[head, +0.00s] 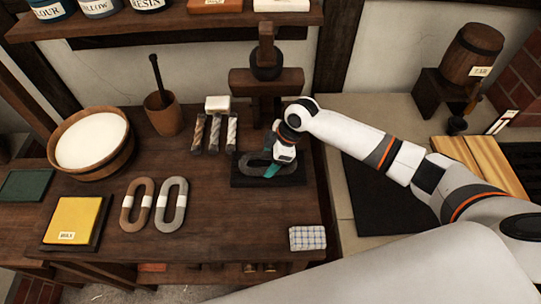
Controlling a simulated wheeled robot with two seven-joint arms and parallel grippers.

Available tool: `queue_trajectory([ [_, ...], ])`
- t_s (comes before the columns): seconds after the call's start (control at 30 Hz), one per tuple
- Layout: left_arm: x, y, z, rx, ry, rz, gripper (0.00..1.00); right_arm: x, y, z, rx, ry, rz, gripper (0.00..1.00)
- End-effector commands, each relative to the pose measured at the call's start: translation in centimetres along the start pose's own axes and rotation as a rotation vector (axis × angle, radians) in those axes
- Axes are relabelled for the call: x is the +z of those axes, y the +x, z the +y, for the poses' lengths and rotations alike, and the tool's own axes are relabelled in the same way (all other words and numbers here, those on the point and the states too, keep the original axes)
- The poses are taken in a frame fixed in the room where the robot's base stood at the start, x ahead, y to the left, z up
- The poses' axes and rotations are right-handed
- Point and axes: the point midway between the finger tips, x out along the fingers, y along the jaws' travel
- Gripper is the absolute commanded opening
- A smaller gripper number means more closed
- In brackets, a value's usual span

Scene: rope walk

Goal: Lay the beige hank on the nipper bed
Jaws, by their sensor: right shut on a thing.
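The nipper bed (240,182) is a dark, flat block on the bench below the dark wooden post. An oval hank (255,163) is at the bed's top. It looks dark grey there, and I cannot tell whether it is beige. My right gripper (273,170) comes down over the bed with its teal fingertips shut on this hank. I cannot tell whether the hank rests fully on the bed, and the gripper hides its right part. A brown hank (128,205) and a pale grey hank (183,205) lie side by side to the left. My left gripper is not in view.
A wooden tub with white contents (92,140), a mortar (163,115) and short rope samples (214,135) stand behind. A yellow wax block (72,220) is at the left. A checked cloth (308,238) lies at the front right. Bare bench lies between hanks and cloth.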

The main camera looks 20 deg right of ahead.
Motion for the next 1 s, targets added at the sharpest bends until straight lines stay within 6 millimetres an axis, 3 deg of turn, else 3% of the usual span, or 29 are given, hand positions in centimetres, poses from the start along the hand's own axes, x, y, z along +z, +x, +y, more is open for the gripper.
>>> queue_trajectory([
  [0.13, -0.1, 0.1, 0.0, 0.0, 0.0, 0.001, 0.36, -0.1, 0.1, 0.0, 0.0, 0.0, -0.001, 0.44],
  [0.17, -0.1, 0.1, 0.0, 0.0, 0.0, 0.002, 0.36, -0.1, 0.2, 0.0, 0.0, 0.001, 0.0, 0.73],
  [0.3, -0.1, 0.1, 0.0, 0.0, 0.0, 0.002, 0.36, -0.1, 0.1, 0.0, 0.0, 0.0, 0.0, 0.94],
  [0.67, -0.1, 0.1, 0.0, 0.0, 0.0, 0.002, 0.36, 0.0, -0.5, -0.1, -0.002, -0.001, -0.002, 0.94],
  [0.77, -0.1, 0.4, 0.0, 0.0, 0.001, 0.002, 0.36, 0.0, -1.8, -0.1, -0.003, -0.001, -0.002, 0.94],
  [1.0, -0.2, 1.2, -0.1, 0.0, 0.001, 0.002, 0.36, 0.0, -6.9, -0.1, -0.005, -0.002, -0.002, 0.94],
])
